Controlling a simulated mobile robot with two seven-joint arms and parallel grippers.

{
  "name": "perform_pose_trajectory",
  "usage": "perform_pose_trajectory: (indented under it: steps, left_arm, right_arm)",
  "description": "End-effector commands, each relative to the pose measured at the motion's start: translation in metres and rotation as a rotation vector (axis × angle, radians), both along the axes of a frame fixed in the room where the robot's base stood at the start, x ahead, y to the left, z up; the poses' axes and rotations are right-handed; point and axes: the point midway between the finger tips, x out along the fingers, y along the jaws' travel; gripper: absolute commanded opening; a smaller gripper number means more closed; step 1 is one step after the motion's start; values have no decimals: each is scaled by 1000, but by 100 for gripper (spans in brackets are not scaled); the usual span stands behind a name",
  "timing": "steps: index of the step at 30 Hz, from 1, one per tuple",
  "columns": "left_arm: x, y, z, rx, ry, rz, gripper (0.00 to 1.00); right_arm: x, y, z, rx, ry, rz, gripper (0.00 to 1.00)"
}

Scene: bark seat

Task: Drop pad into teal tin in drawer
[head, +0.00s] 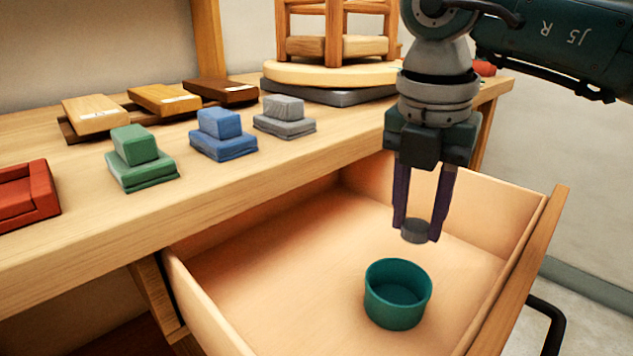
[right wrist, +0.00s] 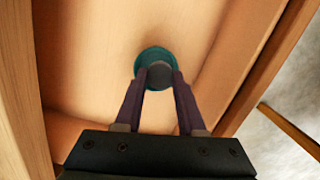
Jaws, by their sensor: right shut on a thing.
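The pad (head: 415,231) is a small grey disc. My right gripper (head: 416,234) is shut on it, with the pad between its purple fingertips, above the open drawer (head: 270,275). The teal tin (head: 381,308) is a round open cup standing upright on the drawer floor. In the head view the pad is above and slightly right of the tin, apart from it. In the right wrist view the pad (right wrist: 160,75) overlaps the tin (right wrist: 146,61), whose rim shows around it. The inside of the tin looks empty in the head view. My left gripper is not in view.
The tabletop holds green (head: 140,160), blue (head: 222,135) and grey (head: 284,117) stepped blocks, a red tray (head: 22,196) and wooden slabs (head: 163,98). A stool-like wooden piece (head: 333,35) stands at the back. The drawer walls surround the tin; the floor around it is clear.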

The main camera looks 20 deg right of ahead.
Motion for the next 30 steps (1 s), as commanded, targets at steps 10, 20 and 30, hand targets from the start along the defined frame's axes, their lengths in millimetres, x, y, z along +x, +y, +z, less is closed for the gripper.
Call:
perform_pose_trajectory:
  steps: [10,20,30]
  left_arm:
    - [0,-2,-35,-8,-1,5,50]
    - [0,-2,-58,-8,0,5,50]
    - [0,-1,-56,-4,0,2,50]
  right_arm:
    - [0,0,-37,0,0,-10,0]
    - [0,0,-61,1,0,-8,0]
    - [0,0,-59,0,-1,-7,53]
